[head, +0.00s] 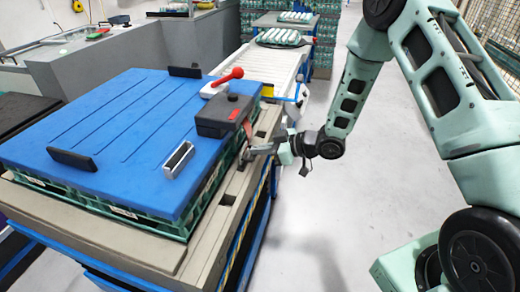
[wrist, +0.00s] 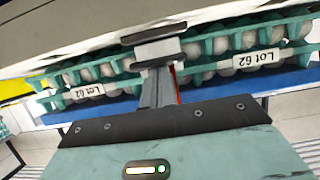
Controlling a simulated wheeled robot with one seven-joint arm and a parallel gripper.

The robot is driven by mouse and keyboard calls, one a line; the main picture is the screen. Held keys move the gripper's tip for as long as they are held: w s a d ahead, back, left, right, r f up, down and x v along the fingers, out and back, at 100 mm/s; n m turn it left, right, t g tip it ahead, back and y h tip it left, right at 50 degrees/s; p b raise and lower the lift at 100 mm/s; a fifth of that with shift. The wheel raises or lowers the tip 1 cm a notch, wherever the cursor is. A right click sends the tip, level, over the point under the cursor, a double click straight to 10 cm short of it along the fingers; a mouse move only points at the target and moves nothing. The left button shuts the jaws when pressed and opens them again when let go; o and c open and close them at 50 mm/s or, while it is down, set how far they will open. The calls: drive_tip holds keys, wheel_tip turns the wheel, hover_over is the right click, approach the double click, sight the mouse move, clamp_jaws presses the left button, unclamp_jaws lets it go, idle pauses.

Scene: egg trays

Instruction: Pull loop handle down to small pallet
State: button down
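A silver loop handle (head: 179,160) stands upright on the front right part of a blue board (head: 110,125), which covers a stack of green egg trays (head: 125,212). My gripper (head: 250,154) is at the right side of the stack, below the board's edge and apart from that silver loop. In the wrist view my gripper (wrist: 156,52) reaches toward trays of eggs (wrist: 215,52) with "Lot 62" labels. A grey block shows at its tip; I cannot tell whether this is finger pads or something held. A small pallet cannot be made out for certain.
Black grips (head: 72,159) stand on the board. A roller conveyor (head: 277,66) runs behind. The floor at right is clear.

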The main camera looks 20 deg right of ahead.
drive_tip(key=r+p+v, duration=0.2)
drive_tip(key=p+v, duration=0.4)
drive_tip(key=v, duration=0.6)
drive_tip(key=shift+w+a+r, duration=0.25)
drive_tip(key=shift+a, duration=0.1)
idle(0.4)
